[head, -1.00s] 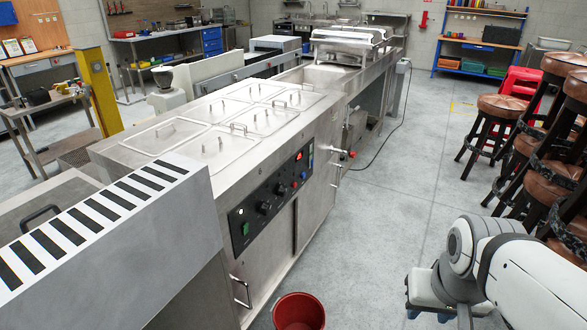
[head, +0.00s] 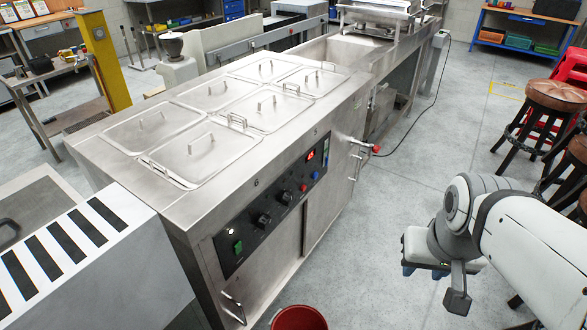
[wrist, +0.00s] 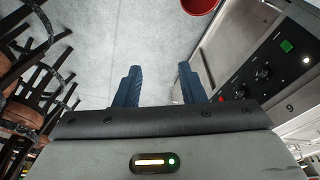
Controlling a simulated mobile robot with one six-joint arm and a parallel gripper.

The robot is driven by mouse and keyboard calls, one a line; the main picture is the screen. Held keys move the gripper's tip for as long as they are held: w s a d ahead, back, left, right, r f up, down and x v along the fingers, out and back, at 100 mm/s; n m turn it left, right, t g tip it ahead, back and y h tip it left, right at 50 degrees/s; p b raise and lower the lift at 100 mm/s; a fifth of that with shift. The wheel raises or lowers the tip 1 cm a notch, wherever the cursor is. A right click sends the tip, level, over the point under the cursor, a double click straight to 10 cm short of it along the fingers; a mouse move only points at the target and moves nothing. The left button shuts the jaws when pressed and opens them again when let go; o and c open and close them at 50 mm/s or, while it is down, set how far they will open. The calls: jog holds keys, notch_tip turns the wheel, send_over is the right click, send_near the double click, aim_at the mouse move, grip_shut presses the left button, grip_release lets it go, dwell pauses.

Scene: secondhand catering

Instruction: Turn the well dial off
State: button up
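The steel serving counter (head: 200,215) has a black control panel (head: 250,244) on its front. Two black dials sit on the panel, a lower-left dial (head: 264,219) and an upper-right dial (head: 286,196). A green switch (head: 238,246), a red button, a blue button and a lit red display share the panel. I cannot tell which dial is the well dial, nor read its setting. My gripper (head: 423,272) hangs right of the counter, apart from the panel. In the wrist view its blue fingers (wrist: 160,86) are spread with nothing between them; the panel shows at right with both dials (wrist: 262,73).
A red bucket (head: 298,319) stands on the floor before the counter. Brown-topped stools (head: 553,96) crowd the right side. A red-tipped valve (head: 376,148) sticks out of the counter's side. A striped-top unit (head: 95,255) stands at lower left. The floor between counter and stools is open.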

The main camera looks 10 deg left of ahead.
jog(key=shift+o, duration=0.4)
jog(key=shift+o, duration=0.7)
jog(key=shift+w+d+f, duration=0.1)
jog(key=shift+w+f, duration=0.05)
jog(key=shift+w, duration=0.05)
jog(key=o, duration=0.4)
jog(key=w+f+t+b, duration=0.1)
jog(key=w+f+b, duration=0.1)
jog(key=w, duration=0.3)
jog(key=w+f+n+t+b, duration=0.1)
jog(key=w+f+b, duration=0.1)
jog(key=w+f, duration=0.1)
jog(key=w+a+f+n+t+b, duration=0.1)
jog(key=w+f+t+b, duration=0.1)
jog(key=w, duration=0.4)
jog(key=shift+w+f+h, duration=0.15)
jog(key=shift+w+h, duration=0.15)
jog(key=w+a+f+n+t+y+b, duration=0.4)
jog(key=w+a+f, duration=0.35)
jog(key=w, duration=0.45)
jog(key=n+g+y+b, duration=0.4)
jog(key=n+y+b, duration=0.3)
jog(key=y+b, duration=0.45)
send_near(268, 226)
jog(key=w+a+f+y+p, duration=0.1)
jog(key=a+f+y+p, duration=0.1)
jog(key=b+x, duration=0.1)
jog(key=x, duration=0.6)
jog(key=shift+w+r, duration=0.15)
jog(key=shift+w, duration=0.1)
